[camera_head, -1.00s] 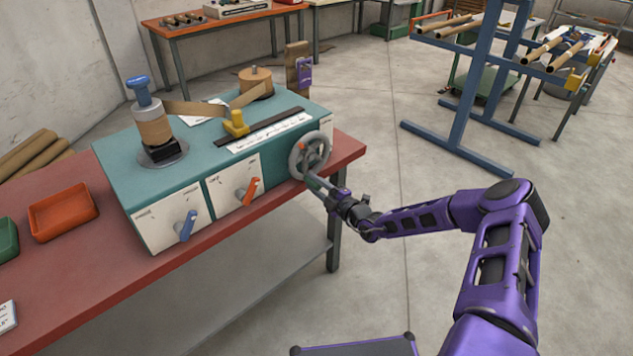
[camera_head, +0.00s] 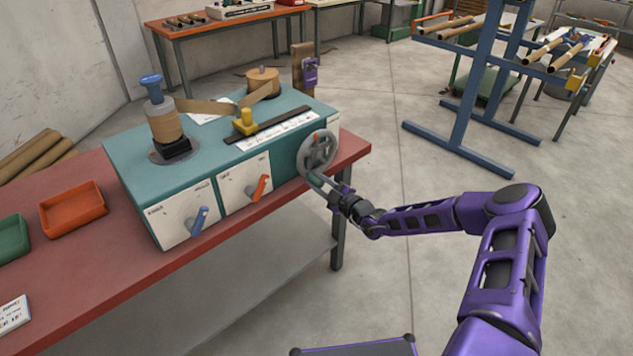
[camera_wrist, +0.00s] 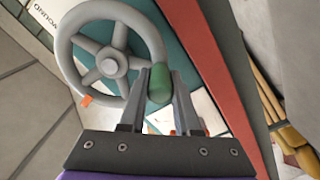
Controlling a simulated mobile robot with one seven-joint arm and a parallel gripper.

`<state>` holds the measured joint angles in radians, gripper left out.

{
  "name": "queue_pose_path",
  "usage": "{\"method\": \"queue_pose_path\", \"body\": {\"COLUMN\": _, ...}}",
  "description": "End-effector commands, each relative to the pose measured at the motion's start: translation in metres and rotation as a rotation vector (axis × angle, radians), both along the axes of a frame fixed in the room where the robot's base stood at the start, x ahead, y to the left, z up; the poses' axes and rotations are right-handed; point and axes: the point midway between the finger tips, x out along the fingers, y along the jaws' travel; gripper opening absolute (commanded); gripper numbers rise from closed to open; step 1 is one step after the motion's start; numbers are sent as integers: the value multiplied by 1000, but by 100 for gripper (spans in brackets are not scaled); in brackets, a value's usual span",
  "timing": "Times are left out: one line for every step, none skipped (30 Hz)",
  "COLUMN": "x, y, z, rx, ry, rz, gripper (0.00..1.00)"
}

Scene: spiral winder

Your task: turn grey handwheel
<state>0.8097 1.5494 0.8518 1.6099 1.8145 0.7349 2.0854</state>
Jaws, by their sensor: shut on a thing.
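The grey handwheel (camera_head: 318,152) is on the right end of the front of the teal winder (camera_head: 215,130). In the wrist view, its spoked wheel (camera_wrist: 106,62) fills the upper left. A green handle (camera_wrist: 159,84) sits at the wheel's rim, between my two fingers. My gripper (camera_wrist: 160,90) is shut on this green handle. In the head view my gripper (camera_head: 322,184) reaches the wheel's lower edge from the front right, and the handle is mostly hidden there.
The winder stands on a red-topped table (camera_head: 100,258). A blue lever (camera_head: 199,220) and an orange lever (camera_head: 258,187) stick out from its front panel, left of the wheel. An orange tray (camera_head: 73,208) lies at left. A blue rack (camera_head: 470,110) stands beyond open floor.

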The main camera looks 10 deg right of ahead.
Motion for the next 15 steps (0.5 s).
{"method": "queue_pose_path", "body": {"x": -1, "y": 1, "z": -1, "rx": -1, "ry": 1, "rz": 3, "gripper": 0}}
{"method": "queue_pose_path", "body": {"x": -1, "y": 1, "z": -1, "rx": -1, "ry": 1, "rz": 3, "gripper": 0}}
{"method": "queue_pose_path", "body": {"x": -1, "y": 1, "z": -1, "rx": -1, "ry": 1, "rz": 3, "gripper": 0}}
{"method": "queue_pose_path", "body": {"x": -1, "y": 1, "z": -1, "rx": -1, "ry": 1, "rz": 3, "gripper": 0}}
{"method": "queue_pose_path", "body": {"x": -1, "y": 1, "z": -1, "rx": -2, "ry": 1, "rz": 3, "gripper": 34}}
{"method": "queue_pose_path", "body": {"x": -1, "y": 1, "z": -1, "rx": -2, "ry": 1, "rz": 3, "gripper": 42}}
{"method": "queue_pose_path", "body": {"x": -1, "y": 1, "z": -1, "rx": -1, "ry": 0, "rz": 2, "gripper": 47}}
{"method": "queue_pose_path", "body": {"x": -1, "y": 1, "z": -1, "rx": -1, "ry": 0, "rz": 2, "gripper": 52}}
{"method": "queue_pose_path", "body": {"x": -1, "y": 1, "z": -1, "rx": -1, "ry": 0, "rz": 2, "gripper": 60}}
{"method": "queue_pose_path", "body": {"x": -1, "y": 1, "z": -1, "rx": -1, "ry": 0, "rz": 2, "gripper": 61}}
{"method": "queue_pose_path", "body": {"x": -1, "y": 1, "z": -1, "rx": -1, "ry": 0, "rz": 2, "gripper": 61}}
{"method": "queue_pose_path", "body": {"x": 0, "y": 1, "z": 0, "rx": -1, "ry": 0, "rz": 1, "gripper": 61}}
{"method": "queue_pose_path", "body": {"x": 0, "y": 1, "z": 0, "rx": -1, "ry": 0, "rz": 1, "gripper": 61}}
{"method": "queue_pose_path", "body": {"x": 0, "y": 0, "z": 0, "rx": -1, "ry": 0, "rz": 1, "gripper": 61}}
{"method": "queue_pose_path", "body": {"x": 0, "y": 0, "z": 0, "rx": -1, "ry": 0, "rz": 1, "gripper": 61}}
